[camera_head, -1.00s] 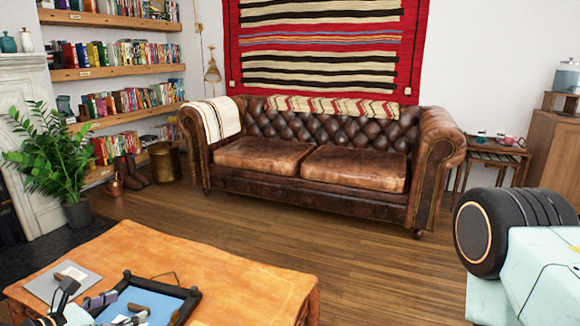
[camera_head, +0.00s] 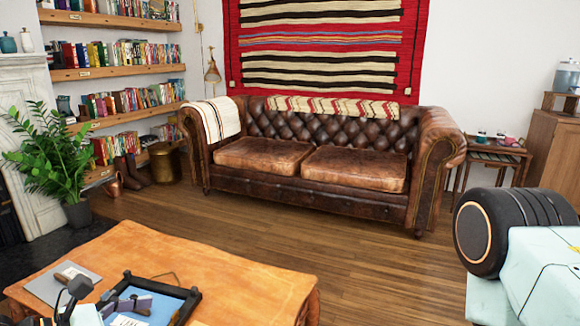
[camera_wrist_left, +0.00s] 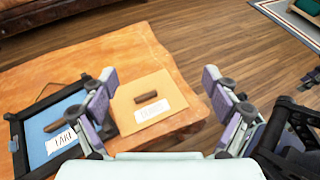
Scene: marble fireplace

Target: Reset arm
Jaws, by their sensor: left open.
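My left gripper (camera_head: 118,304) is at the lower left of the head view, above the wooden table (camera_head: 210,272). In the left wrist view its two fingers (camera_wrist_left: 160,98) are spread wide apart with nothing between them. Beyond the fingertips lies a tan panel (camera_wrist_left: 178,91) with a dark brown stick-like piece and a white label on it.
A blue panel in a black frame (camera_head: 192,293) and a grey panel (camera_head: 42,289) lie on the table, each bearing a brown piece. A brown leather sofa (camera_head: 310,215) stands behind, with clear wooden floor between. A potted plant (camera_head: 52,165) stands at left.

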